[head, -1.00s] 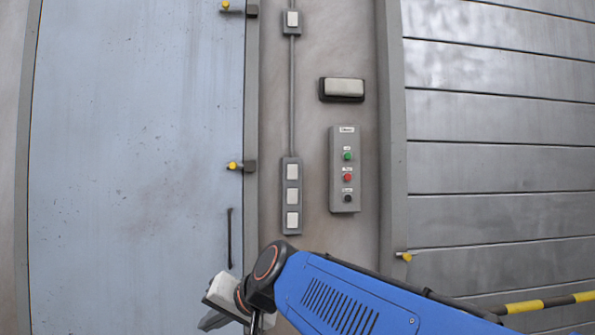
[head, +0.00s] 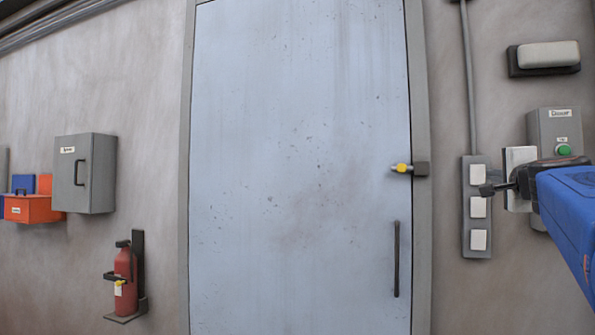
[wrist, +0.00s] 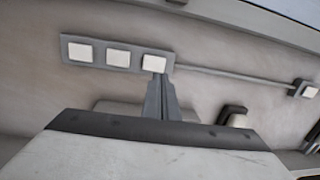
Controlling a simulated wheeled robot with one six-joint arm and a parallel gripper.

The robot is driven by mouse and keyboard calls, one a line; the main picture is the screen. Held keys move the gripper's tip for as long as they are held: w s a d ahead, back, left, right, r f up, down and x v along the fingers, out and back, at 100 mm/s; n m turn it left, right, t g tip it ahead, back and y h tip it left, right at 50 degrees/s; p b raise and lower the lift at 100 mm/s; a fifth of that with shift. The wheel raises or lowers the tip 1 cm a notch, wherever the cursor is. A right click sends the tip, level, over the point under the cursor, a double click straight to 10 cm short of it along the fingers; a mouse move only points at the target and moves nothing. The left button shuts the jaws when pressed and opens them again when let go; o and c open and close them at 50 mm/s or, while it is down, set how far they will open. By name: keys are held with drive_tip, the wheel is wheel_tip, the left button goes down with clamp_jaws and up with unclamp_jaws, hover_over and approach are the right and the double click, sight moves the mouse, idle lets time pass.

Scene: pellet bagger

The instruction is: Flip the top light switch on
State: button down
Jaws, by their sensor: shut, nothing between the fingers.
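A grey switch panel (head: 476,235) with three pale rocker switches in a column is on the wall right of the door. Its top switch (head: 477,174) is at the conduit end. In the wrist view the panel (wrist: 88,67) lies sideways, with the top switch (wrist: 154,61) at its right end. My gripper (head: 484,190) is shut and empty, its tip at the lower part of the top switch. In the wrist view the shut fingers (wrist: 158,78) overlap that switch's lower edge. I cannot tell whether they touch it, or whether it is on.
A single switch box (wrist: 306,90) is at the conduit's far end. A control box with a green button (head: 563,150), partly hidden by my arm, and a wall lamp (head: 548,55) are close right. The door (head: 300,160) has a handle (head: 396,258). A fire extinguisher (head: 125,278) hangs left.

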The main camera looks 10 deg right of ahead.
drive_tip(key=shift+s+d+r+m+h, duration=0.1)
drive_tip(key=shift+d+r+m+h, duration=0.2)
drive_tip(key=shift+d, duration=0.3)
drive_tip(key=shift+s+d+r+m+h, duration=0.1)
drive_tip(key=shift+d+r+m+h, duration=0.1)
drive_tip(key=shift+d+r+m, duration=0.25)
drive_tip(key=shift+w+d, duration=0.1)
drive_tip(key=shift+w, duration=0.05)
approach(485, 165)
drive_tip(key=x, duration=0.3)
drive_tip(key=a+x, duration=0.1)
drive_tip(key=x, duration=0.1)
drive_tip(key=shift+w+r, duration=0.1)
drive_tip(key=shift+w, duration=0.35)
drive_tip(key=shift+w+d+r, duration=0.1)
drive_tip(key=shift+w+d, duration=0.25)
drive_tip(key=shift+w, duration=0.1)
